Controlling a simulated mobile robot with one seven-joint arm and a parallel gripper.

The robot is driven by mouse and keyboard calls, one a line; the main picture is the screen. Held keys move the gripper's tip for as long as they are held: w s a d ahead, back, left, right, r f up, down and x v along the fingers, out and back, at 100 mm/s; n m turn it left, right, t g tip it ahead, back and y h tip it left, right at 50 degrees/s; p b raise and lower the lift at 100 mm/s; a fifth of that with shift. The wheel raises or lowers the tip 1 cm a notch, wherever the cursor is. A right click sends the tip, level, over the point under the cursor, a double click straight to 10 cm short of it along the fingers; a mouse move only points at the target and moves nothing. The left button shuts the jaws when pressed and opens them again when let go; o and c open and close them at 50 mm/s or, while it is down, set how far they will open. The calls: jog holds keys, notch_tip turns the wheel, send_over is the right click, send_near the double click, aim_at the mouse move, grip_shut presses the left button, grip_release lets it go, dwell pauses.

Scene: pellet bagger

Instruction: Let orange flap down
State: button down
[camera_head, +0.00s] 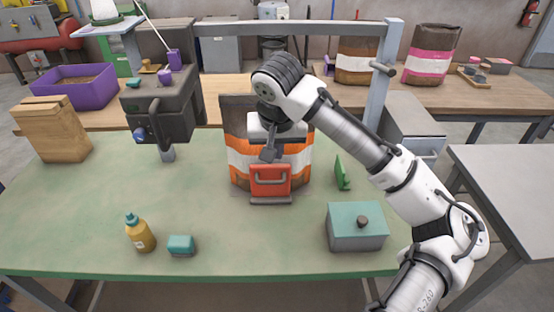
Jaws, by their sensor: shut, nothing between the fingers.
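The orange flap (270,183) is a red-orange panel with a grey handle, standing upright near the middle of the green table. It sits on a small grey base, in front of an orange and white bag (238,160). My gripper (267,156) points down just above the flap's top edge, shut with nothing held. Whether the fingertips touch the flap I cannot tell. The gripper and wrist hide part of the bag's front and top.
A grey frame (290,29) spans over the bag, with a dark machine head (160,105) at its left. A teal-lidded box (356,225) and a green upright piece (342,173) stand right. A yellow bottle (140,233) and teal block (181,245) stand front left. The left-centre tabletop is clear.

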jog(key=p+x, duration=0.2)
jog(key=x, duration=0.7)
jog(key=shift+w+f, duration=0.1)
jog(key=shift+f, duration=0.1)
jog(key=shift+f+b, duration=0.1)
jog(key=shift+b, duration=0.3)
